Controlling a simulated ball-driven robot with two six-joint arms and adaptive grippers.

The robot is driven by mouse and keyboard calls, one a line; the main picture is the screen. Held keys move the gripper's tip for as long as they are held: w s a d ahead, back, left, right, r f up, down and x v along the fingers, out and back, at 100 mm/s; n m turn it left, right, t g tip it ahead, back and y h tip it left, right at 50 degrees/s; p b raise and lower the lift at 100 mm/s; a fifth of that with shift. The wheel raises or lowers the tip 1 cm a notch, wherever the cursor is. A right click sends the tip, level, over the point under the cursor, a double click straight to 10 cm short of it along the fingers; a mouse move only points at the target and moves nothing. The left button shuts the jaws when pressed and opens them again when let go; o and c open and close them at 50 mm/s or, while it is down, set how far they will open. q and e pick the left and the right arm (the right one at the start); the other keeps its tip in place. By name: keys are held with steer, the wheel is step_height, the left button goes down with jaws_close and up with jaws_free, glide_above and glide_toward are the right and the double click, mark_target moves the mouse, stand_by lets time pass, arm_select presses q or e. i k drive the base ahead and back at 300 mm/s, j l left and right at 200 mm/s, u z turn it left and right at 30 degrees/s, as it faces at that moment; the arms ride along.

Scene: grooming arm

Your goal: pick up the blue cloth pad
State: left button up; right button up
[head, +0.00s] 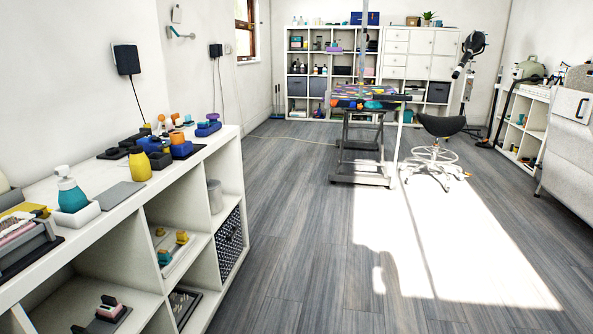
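I cannot single out a blue cloth pad for certain. A small flat blue item (208,130) lies near the far end of the white shelf top at the left, with a purple piece on it. A blue block-like item (181,149) with an orange piece on top sits nearer along the same shelf top. The far grooming table (373,104) has a multicoloured top with blue, orange and green shapes along its edge, too small to make out. Neither of my grippers is in the head view.
The white cube shelf (133,208) along the left holds a teal bottle (71,190), a yellow jar (140,165) and a grey mat (118,195). A black saddle stool (441,124) stands by the grooming table. The wooden floor (300,230) between is clear.

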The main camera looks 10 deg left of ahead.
mark_target(188, 122)
steer(key=i, duration=2.5)
